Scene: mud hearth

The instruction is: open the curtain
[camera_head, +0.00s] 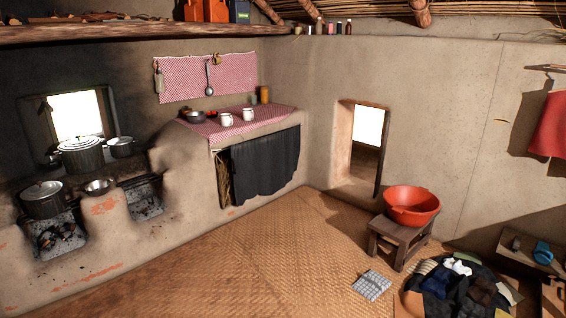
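A dark grey curtain (265,163) hangs across the opening under the counter, in the middle of the head view. It covers most of the opening. A narrow gap at its left end shows some straw-coloured material (224,178) inside. The curtain's lower edge hangs unevenly, a little above the floor. Neither of my grippers shows in this view, and nothing is touching the curtain.
The counter (262,124) has a red checked cloth, white mugs and a bowl on it. A mud stove with pots (82,155) stands at left. A red basin (411,206) sits on a wooden stool (386,236) at right. The woven mat (250,262) before the curtain is clear.

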